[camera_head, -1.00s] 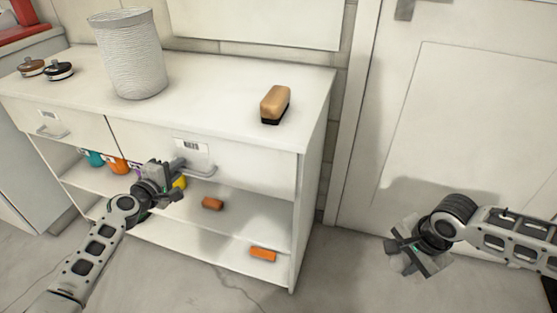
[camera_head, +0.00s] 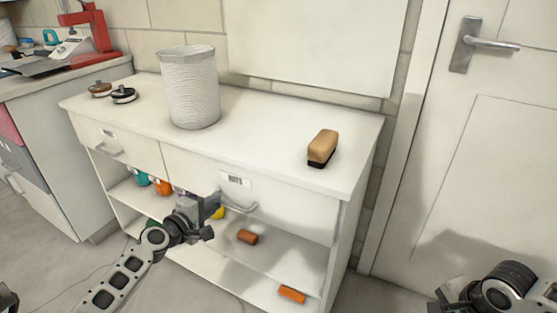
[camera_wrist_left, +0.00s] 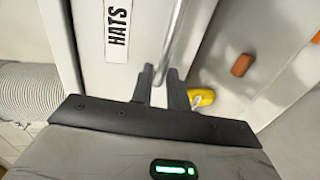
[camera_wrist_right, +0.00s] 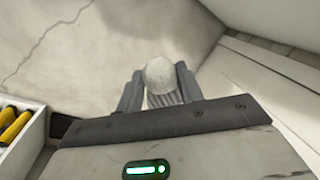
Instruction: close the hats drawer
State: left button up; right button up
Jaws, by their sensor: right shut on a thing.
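The hats drawer (camera_head: 290,200) is the wide white right-hand drawer front under the cabinet top. Its front looks flush or nearly flush; I cannot tell whether a small gap remains. Its label (camera_wrist_left: 117,30) reads HATS in the left wrist view. My left gripper (camera_head: 215,207) is at the drawer's metal bar handle (camera_head: 240,207). In the left wrist view its fingers (camera_wrist_left: 160,85) are apart, with the handle bar (camera_wrist_left: 174,45) at the gap between them. My right gripper (camera_wrist_right: 160,88) is shut on a pale rounded thing with a ribbed lower part (camera_wrist_right: 160,75), above the floor.
Open shelves below hold an orange block (camera_head: 291,294) and a brown one (camera_head: 247,237). A door (camera_head: 480,180) is at right.

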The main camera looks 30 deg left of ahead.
pick_arm(q)
jog(key=v, duration=0.8)
jog(key=shift+s, duration=0.35)
